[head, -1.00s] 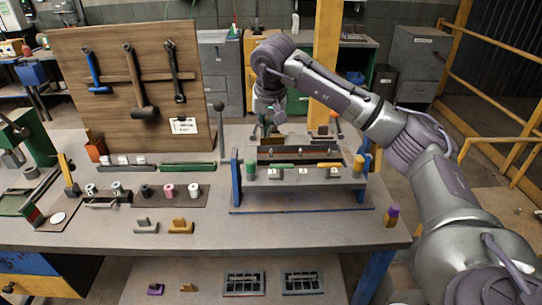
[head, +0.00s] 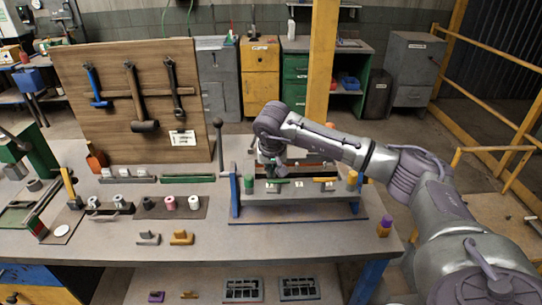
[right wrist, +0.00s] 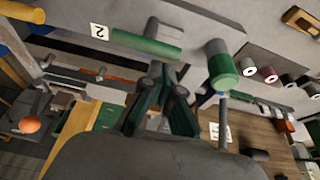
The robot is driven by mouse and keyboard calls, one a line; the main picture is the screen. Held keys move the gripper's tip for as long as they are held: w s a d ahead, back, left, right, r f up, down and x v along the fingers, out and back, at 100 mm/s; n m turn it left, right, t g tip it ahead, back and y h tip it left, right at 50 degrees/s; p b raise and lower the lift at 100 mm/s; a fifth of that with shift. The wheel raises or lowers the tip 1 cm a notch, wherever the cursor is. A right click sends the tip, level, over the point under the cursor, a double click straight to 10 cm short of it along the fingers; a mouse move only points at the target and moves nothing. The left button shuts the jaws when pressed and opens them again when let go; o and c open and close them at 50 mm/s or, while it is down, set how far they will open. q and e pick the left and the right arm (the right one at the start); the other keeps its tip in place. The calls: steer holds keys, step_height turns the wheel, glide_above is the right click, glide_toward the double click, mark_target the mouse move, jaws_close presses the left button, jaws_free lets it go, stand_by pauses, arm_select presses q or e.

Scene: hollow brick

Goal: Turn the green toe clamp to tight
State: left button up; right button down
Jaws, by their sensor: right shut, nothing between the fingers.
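The green toe clamp's bar-shaped handle (head: 277,182) lies along the front of the raised fixture, next to a small white label. In the right wrist view the green handle (right wrist: 146,46) lies just beyond the fingers, beside a label reading 2. My right gripper (head: 270,172) is over the left part of the fixture. Its fingers (right wrist: 164,82) are shut and empty, pointing at the handle with a small apparent gap; I cannot tell whether they touch it. My right wrist and arm hide part of the fixture behind. My left gripper is not in view.
A green cylinder (head: 248,184) stands left of the handle and also shows in the right wrist view (right wrist: 222,72). A yellow handle (head: 325,180) and a yellow cylinder (head: 352,180) are to the right. A ball-topped lever (head: 219,140) rises behind left.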

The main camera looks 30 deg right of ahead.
steer(key=shift+s+a, duration=0.1)
steer(key=shift+s, duration=0.1)
steer(key=shift+w+f, duration=0.1)
steer(key=shift+a+n+y+b, duration=0.15)
steer(key=shift+n+y+b, duration=0.15)
steer(key=shift+n+b, duration=0.35)
stand_by(0.5)
